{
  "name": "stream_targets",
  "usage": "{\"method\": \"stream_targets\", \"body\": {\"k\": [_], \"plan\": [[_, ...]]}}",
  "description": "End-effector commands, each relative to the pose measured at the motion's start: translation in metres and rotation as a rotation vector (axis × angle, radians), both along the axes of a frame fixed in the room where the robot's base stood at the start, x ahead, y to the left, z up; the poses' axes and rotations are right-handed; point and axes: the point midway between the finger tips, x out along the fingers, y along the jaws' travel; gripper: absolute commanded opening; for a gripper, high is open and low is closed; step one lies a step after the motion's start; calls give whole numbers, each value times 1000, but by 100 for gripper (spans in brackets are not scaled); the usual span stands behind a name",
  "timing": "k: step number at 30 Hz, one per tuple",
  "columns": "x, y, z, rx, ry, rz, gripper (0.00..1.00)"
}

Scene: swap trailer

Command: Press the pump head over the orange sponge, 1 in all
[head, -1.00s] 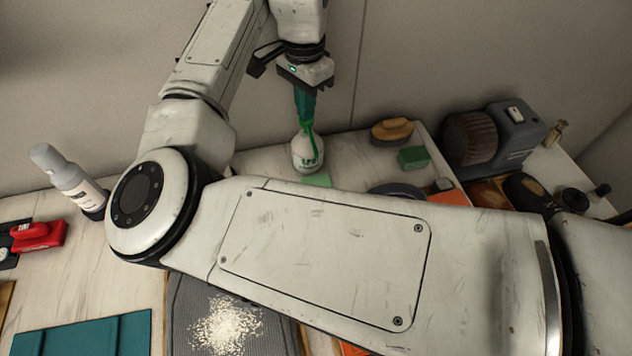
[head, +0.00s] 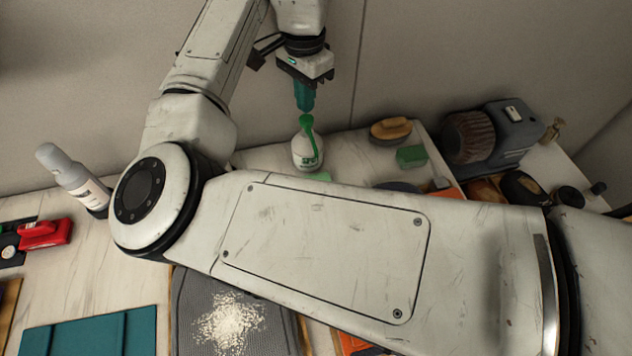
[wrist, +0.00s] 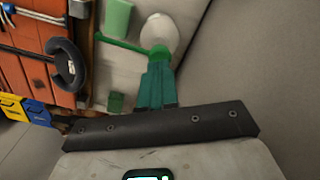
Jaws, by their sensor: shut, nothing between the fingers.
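A white pump bottle (head: 307,152) with a green pump head (head: 306,122) stands near the back wall. In the wrist view, its head (wrist: 160,53) has a long spout pointing left, beside a light green sponge (wrist: 117,18). That pale green piece (head: 318,176) partly shows below the bottle in the head view, the rest hidden by my arm. I see no clearly orange sponge there. My gripper (head: 305,108) is shut and empty, teal fingers pointing down just above the pump head. Whether the tips touch it, I cannot tell.
A green block (head: 411,156) and a brown brush-like object (head: 391,129) stand right of the bottle. A grey machine (head: 497,135) is further right. A white spray bottle (head: 73,179) and a red tool (head: 46,233) are left. My arm covers the middle.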

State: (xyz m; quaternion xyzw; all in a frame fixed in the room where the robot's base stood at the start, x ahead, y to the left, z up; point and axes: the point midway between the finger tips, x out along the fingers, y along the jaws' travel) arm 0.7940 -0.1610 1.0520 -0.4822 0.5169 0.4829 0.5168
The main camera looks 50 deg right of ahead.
Motion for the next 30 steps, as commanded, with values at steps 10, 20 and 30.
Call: {"method": "stream_targets", "body": {"k": [10,20,30], "plan": [[0,-1,37,-1,0,-1,0],[0,-1,54,-1,0,-1,0],[0,0,53,-1,0,0,0]]}}
